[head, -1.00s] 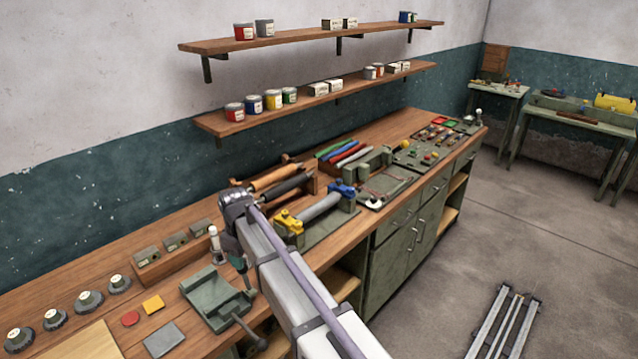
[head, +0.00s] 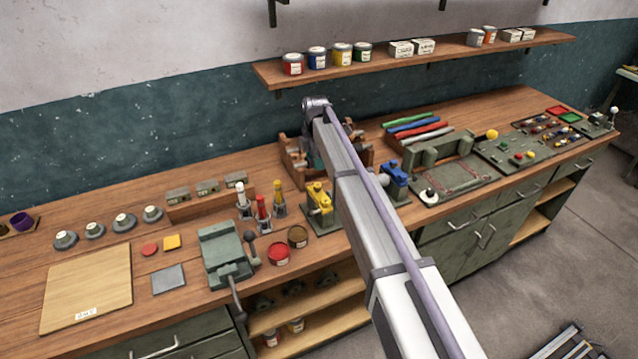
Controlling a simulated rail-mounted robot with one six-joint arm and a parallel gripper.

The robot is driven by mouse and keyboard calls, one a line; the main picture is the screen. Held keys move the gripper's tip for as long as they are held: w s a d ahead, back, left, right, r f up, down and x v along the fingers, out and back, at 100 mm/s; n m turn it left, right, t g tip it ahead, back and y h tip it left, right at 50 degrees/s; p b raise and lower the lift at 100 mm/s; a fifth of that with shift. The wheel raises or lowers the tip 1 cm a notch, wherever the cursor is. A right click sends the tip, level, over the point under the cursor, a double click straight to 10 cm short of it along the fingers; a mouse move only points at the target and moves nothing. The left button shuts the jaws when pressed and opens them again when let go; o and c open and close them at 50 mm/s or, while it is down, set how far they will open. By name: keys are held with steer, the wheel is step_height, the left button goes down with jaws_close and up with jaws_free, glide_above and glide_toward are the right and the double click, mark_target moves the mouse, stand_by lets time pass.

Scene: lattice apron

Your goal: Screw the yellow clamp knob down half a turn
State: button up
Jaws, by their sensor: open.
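The yellow clamp (head: 319,200) stands on the bench just left of my arm, with its yellow knob (head: 317,187) on top. A blue clamp (head: 396,178) stands on the right side of my arm. My arm covers the space between the two clamps, so the grey bar there is hidden. My arm reaches over the bench and its far joint is above the wooden rack. My gripper is hidden behind the arm, and I cannot see its fingers or whether they are near the knob.
Red and brown tins (head: 279,254) sit near the front edge. A wooden rack (head: 296,162) stands behind the clamp. A shelf (head: 420,64) hangs above the bench.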

mark_target(318, 185)
steer(key=f+b, duration=1)
steer(key=f, duration=0.1)
steer(key=shift+w+d+b, duration=0.1)
steer(key=shift+d+b, duration=0.1)
steer(key=shift+b, duration=0.15)
steer(key=shift+r, duration=0.1)
steer(key=shift+c, duration=0.2)
steer(key=c, duration=0.9)
